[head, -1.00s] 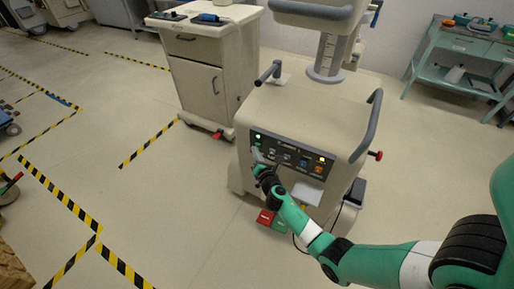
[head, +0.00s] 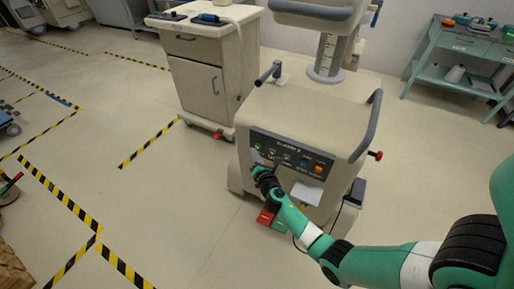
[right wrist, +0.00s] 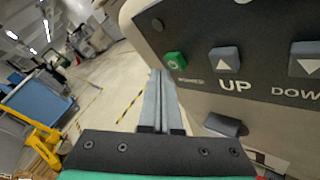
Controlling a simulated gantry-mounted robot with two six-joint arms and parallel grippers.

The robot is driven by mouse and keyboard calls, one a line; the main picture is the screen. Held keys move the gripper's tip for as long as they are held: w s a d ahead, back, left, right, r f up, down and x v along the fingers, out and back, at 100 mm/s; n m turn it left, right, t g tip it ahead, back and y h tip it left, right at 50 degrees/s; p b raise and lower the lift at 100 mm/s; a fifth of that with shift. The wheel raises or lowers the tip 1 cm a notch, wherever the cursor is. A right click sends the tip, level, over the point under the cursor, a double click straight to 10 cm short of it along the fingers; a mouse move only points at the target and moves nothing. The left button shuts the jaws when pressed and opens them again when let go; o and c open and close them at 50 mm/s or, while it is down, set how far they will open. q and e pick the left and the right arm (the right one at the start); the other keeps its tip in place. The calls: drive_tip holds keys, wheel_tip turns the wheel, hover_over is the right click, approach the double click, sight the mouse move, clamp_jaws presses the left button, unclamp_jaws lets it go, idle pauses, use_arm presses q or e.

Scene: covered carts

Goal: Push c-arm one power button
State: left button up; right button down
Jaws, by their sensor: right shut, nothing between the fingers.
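The c-arm one cart (head: 300,112) is a cream body with grey side handles, and it stands right of centre in the head view. Its dark control panel (head: 292,152) faces me. In the right wrist view the green power button (right wrist: 175,62), labelled POWER, sits at the left end of the panel (right wrist: 265,85). My right gripper (head: 257,157) is shut and empty, at the panel's left end. In the right wrist view its fingertips (right wrist: 159,73) are just below and left of the green button. Contact cannot be told. My left gripper is not in view.
The UP button (right wrist: 226,59) and DOWN button (right wrist: 305,60) are right of the power button. A cream cabinet (head: 200,75) stands behind left. A green workbench (head: 465,60) is at back right. Floor with yellow-black tape is open at left.

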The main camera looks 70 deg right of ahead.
drive_tip(key=a, duration=0.6)
drive_tip(key=shift+w, duration=0.3)
idle(0.4)
